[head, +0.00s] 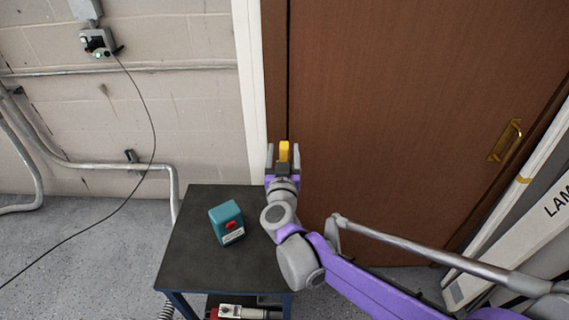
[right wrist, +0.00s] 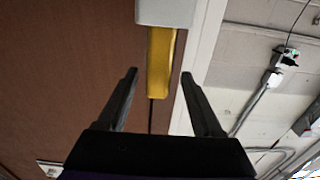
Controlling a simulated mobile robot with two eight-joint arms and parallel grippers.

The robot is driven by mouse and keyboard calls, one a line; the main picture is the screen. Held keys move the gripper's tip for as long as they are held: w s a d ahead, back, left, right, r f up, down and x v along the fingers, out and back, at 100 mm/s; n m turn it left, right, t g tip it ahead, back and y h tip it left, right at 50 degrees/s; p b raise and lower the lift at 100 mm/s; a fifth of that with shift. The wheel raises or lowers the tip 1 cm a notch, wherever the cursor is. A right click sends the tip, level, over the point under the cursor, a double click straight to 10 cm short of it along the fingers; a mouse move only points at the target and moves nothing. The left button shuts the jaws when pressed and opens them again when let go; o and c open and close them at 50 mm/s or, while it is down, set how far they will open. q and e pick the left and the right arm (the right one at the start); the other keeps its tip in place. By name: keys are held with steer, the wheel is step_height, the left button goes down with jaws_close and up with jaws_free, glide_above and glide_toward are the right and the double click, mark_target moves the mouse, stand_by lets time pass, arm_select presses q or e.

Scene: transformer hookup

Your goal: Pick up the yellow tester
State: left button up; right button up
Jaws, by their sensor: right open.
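The yellow tester (head: 284,150) shows upright in front of the brown door in the head view, beyond the far right corner of the cart. In the right wrist view the yellow tester (right wrist: 160,65) hangs below a pale grey block, its lower end between my fingertips in the picture. My right gripper (head: 282,154) is open around it, and a gap shows on both sides in the right wrist view (right wrist: 159,76). I cannot tell how deep the tester sits between the fingers. My left gripper is not in view.
A dark-topped cart (head: 190,255) stands below, bearing a teal box (head: 226,222) with a red button. A red and white tool (head: 240,312) lies on its lower shelf. The brown door (head: 420,100) is behind my arm. A wall socket (head: 98,42) trails a black cable.

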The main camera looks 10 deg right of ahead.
steer(key=w, duration=0.2)
steer(key=w+d, duration=0.1)
steer(key=w, duration=0.1)
steer(key=shift+f, duration=0.25)
jaws_close()
